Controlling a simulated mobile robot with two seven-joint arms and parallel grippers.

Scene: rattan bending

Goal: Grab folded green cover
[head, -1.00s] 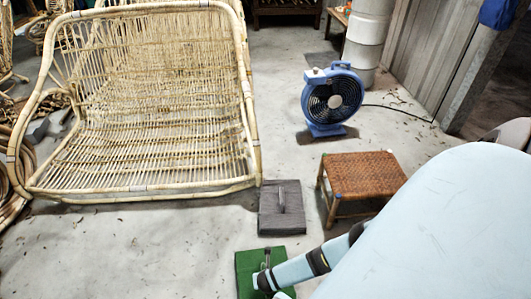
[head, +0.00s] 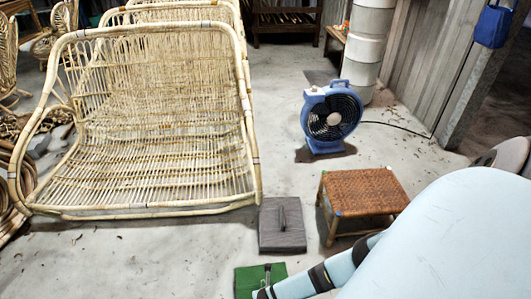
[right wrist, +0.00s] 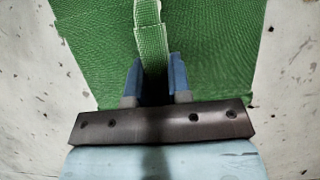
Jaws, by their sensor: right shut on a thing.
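The folded green cover (head: 246,280) lies on the concrete floor at the bottom of the head view, partly hidden by my right arm. It also fills the upper middle of the right wrist view (right wrist: 215,50), with a raised green strap (right wrist: 150,32) on it. My right gripper (right wrist: 158,70) is over the cover, its blue fingers shut on the strap. In the head view my right gripper (head: 267,274) shows small at the cover. A folded grey cover (head: 282,226) with an upright strap lies just beyond the green one. My left gripper is not in view.
A large rattan seat frame (head: 160,120) stands at left. A woven stool (head: 362,192) stands to the right of the grey cover, with a blue fan (head: 332,115) behind it. The floor between the seat frame and the fan is clear.

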